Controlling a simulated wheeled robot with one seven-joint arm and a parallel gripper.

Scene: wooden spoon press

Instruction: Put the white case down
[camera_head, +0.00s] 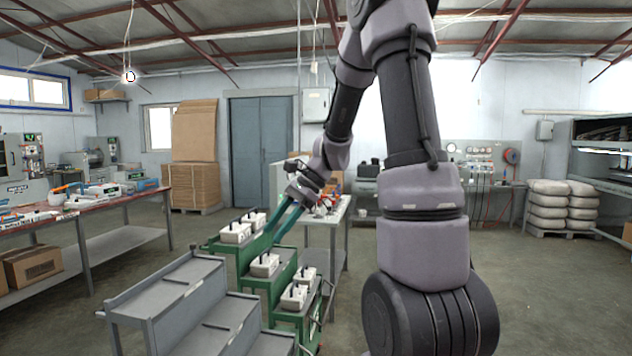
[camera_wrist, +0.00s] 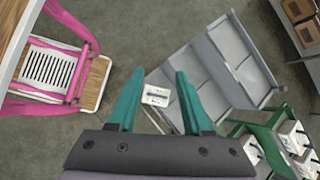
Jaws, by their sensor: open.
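A small white case (camera_wrist: 157,95) with a dark handle shows between the fingers in the wrist view. It lies beside or on the end of the grey stepped rack (camera_wrist: 205,62); I cannot tell its exact support. My gripper (camera_wrist: 159,73) has its teal fingers apart, with no visible grip on the case. In the head view my gripper (camera_head: 279,234) points down beside the green stepped rack (camera_head: 248,252). Several similar white cases stand on that rack, including one on the top step (camera_head: 236,234) and one on the middle step (camera_head: 265,265).
The empty grey stepped rack (camera_head: 190,285) stands front left of the green one. A workbench (camera_head: 120,192) with tools is at left. A pink-framed chair (camera_wrist: 55,70) shows in the wrist view. Open floor (camera_head: 560,290) lies at right.

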